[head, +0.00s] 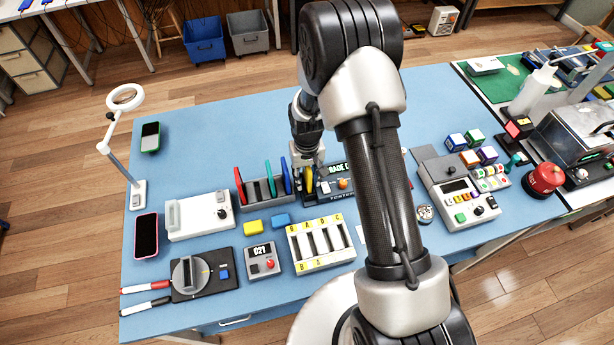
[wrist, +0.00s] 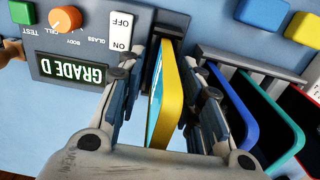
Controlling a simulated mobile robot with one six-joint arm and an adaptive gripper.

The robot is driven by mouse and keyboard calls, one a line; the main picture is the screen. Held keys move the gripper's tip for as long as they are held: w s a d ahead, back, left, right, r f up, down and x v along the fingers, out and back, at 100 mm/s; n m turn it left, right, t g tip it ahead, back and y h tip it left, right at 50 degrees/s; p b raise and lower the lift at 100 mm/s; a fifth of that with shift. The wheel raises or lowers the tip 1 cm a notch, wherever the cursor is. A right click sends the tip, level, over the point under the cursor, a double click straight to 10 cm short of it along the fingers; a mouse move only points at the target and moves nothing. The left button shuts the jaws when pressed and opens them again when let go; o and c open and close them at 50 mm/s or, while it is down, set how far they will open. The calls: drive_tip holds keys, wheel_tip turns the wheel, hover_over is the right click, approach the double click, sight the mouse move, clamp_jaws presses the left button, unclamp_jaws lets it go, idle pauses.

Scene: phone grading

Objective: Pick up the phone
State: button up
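A yellow-cased phone (wrist: 168,95) stands on edge in the slot of the tester (wrist: 70,40), whose display reads GRADE D. In the head view the yellow phone (head: 309,181) shows as a thin upright edge at the left end of the tester (head: 333,196). My gripper (wrist: 170,70) is around the phone, one finger on each side. The fingers look open, with gaps beside the phone. In the head view my gripper (head: 308,160) is above the tester's left end, partly hidden by my arm.
A rack (head: 266,190) with red, green and blue phones stands close to the left of the gripper. A lettered tray (head: 322,243) and yellow and blue blocks lie in front. The blue table (head: 210,140) is clear at the back left.

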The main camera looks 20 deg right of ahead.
clamp_jaws()
idle(0.3)
idle(0.3)
